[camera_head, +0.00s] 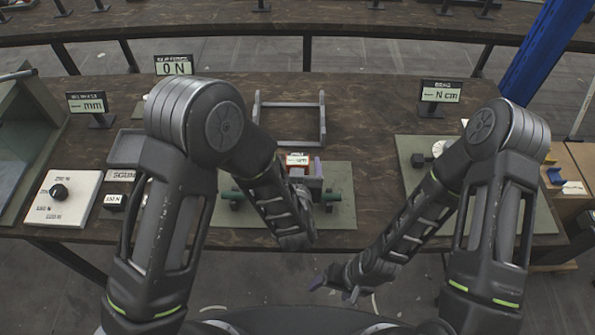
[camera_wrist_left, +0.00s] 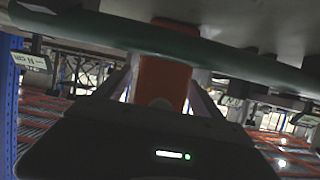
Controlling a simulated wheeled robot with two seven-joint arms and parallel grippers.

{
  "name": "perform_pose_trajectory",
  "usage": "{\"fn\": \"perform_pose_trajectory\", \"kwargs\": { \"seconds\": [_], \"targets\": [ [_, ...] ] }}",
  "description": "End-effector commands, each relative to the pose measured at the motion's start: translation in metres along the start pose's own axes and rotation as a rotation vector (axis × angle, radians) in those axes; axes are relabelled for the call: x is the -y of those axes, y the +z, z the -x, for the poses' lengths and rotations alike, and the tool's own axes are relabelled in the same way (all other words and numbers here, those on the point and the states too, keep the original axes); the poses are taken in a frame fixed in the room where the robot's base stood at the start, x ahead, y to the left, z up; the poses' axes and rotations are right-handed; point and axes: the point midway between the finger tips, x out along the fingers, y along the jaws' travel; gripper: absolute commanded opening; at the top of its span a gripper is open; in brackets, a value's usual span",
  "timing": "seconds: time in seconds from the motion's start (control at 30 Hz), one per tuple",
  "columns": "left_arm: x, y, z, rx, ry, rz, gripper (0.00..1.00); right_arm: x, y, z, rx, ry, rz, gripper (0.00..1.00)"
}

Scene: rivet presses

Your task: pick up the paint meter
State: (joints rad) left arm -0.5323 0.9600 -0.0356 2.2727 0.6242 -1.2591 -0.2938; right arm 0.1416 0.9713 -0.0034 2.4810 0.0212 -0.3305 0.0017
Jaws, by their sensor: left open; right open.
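The paint meter (camera_head: 297,172) is a small red device with a white display, standing over the green-grey mat at the middle of the table. My left gripper (camera_head: 303,178) is at the meter, with a purple fingertip showing at its right side; my left forearm hides part of this area. In the left wrist view an orange-red body (camera_wrist_left: 160,80), likely the meter, stands between the two open fingers. Whether the fingers touch it I cannot tell. My right gripper (camera_head: 336,286) is open and empty, low in front of the table's edge.
A green bar (camera_head: 333,196) lies across the mat (camera_head: 343,214) close to the meter; it also crosses the top of the left wrist view (camera_wrist_left: 230,58). A grey frame (camera_head: 322,120) lies behind. Display signs (camera_head: 441,92) stand around the table, and a white dial panel (camera_head: 62,205) is at left.

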Motion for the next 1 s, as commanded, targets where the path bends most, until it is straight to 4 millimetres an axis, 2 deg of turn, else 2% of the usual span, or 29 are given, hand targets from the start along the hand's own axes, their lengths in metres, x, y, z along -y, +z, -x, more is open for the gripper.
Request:
{"fn": "perform_pose_trajectory", "kwargs": {
  "seconds": [0.17,0.73,1.0],
  "targets": [
    [0.0003,0.0004,-0.0142,0.001,0.000,0.000,0.78,0.0000,0.0000,0.0000,0.000,0.000,0.000,0.78],
    [0.0002,0.0002,-0.0139,0.000,0.000,0.000,0.78,0.0000,0.0000,0.0000,0.000,0.000,0.000,0.78],
    [0.0002,0.0002,-0.0138,0.000,0.000,0.000,0.56,0.0000,0.0000,0.0000,0.000,0.000,0.000,0.78]
  ]
}}
